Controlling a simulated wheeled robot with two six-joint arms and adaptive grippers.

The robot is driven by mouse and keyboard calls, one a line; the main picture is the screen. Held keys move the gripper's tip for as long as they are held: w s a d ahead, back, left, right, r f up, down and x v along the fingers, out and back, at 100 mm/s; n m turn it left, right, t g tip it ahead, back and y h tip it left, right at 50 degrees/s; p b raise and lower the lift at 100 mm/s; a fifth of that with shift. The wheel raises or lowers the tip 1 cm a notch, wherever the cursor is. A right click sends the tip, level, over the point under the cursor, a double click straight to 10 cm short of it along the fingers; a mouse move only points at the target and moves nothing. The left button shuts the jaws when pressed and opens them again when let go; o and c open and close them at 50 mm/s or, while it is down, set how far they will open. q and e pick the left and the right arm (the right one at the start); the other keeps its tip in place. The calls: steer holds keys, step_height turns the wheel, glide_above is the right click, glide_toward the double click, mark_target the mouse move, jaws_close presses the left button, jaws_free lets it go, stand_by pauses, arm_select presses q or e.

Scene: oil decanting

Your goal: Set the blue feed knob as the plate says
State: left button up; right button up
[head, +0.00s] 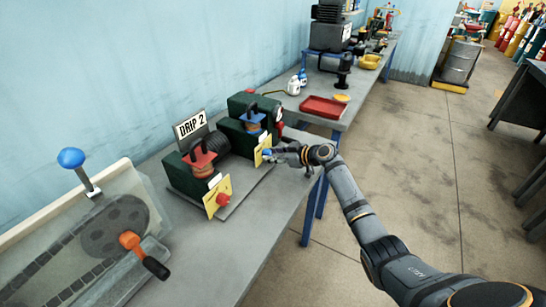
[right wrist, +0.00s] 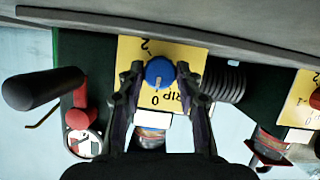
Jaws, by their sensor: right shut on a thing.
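The white plate (head: 189,124) reads "DRIP 2" and stands behind two green machine units. The blue feed knob (right wrist: 160,72) sits on a yellow dial plate (right wrist: 131,48) marked 0 and 2, with the word DRIP partly covered. The pale line on the knob points toward the 0. In the head view the blue knob (head: 267,152) is small, at the front of the farther unit. My right gripper (right wrist: 159,78) is shut on the blue knob, a finger on each side. It also shows in the head view (head: 272,154). My left gripper is not in view.
A red knob (head: 223,199) on another yellow dial (head: 211,206) sits on the nearer unit. A black crank handle (right wrist: 44,88) is left of the gripper in the wrist view.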

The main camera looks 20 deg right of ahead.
steer(key=m+b, duration=0.1)
steer(key=b, duration=0.1)
steer(key=m+g+y+b, duration=0.1)
steer(key=b, duration=0.1)
steer(key=shift+w+d+f, duration=0.1)
steer(key=shift+d+f, duration=0.05)
steer(key=shift+f, duration=0.15)
steer(key=shift+r+m+g+y+b, duration=0.15)
steer(key=shift+m+g+y+b, duration=0.35)
steer(key=shift+m+b, duration=0.55)
steer(key=o, duration=1.2)
steer(key=shift+y, duration=0.3)
steer(key=shift+c, duration=0.2)
steer(key=shift+d+r, duration=0.1)
steer(key=v, duration=1.2)
